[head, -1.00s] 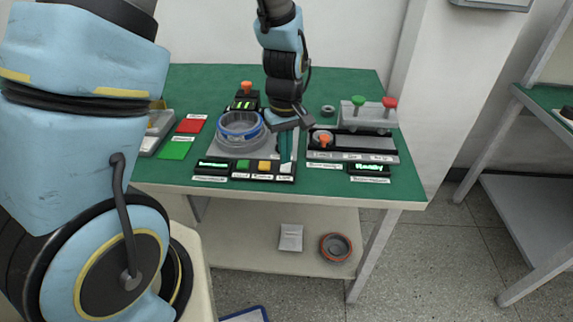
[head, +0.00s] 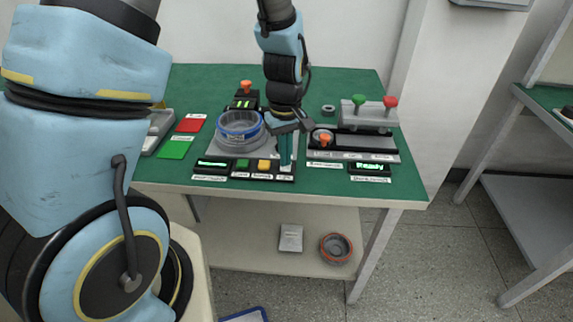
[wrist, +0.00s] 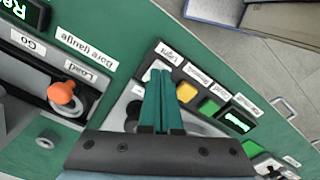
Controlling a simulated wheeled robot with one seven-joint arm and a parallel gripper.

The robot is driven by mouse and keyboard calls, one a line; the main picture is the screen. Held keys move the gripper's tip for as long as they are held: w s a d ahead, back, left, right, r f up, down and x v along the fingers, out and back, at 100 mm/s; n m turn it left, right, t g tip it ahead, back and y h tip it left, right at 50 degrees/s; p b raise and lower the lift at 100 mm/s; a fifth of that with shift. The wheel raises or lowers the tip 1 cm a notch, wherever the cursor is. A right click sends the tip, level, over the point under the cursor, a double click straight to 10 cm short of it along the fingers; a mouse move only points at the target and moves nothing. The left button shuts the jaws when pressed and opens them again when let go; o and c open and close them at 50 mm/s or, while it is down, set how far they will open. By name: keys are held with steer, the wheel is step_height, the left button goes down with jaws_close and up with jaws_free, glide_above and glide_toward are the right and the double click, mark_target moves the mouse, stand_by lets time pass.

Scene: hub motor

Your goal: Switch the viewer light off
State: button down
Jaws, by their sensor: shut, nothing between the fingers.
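The viewer unit has a grey plate with a blue-rimmed round clear dish (head: 238,128) on it and a black control strip along its front. My gripper (head: 286,165) is shut and empty, pointing down at that right end. In the wrist view its green fingertips (wrist: 161,72) reach beside the Light label and cover the switch spot. I cannot tell whether they touch the switch or its position.
Right of the viewer stands a unit with an orange knob (head: 323,139) and a display reading Ready (head: 370,167). Behind it is a grey block with green and red knobs (head: 375,112). Red and green pads (head: 176,149) lie at left. The table's front edge is close.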

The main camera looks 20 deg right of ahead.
steer(key=shift+f+b, duration=0.3)
steer(key=shift+f, duration=0.25)
step_height(320, 180, up, 7)
steer(key=p, duration=0.6)
stand_by(0.5)
steer(key=a+r+m, duration=0.1)
steer(key=a+r, duration=0.4)
steer(key=a, duration=0.7)
steer(key=w+a+r+m+t, duration=0.1)
steer(key=a+r, duration=0.5)
steer(key=a, duration=0.7)
steer(key=shift+a+t, duration=0.2)
steer(key=shift+t, duration=0.1)
steer(key=shift+w+d, duration=0.1)
steer(key=shift+w, duration=0.05)
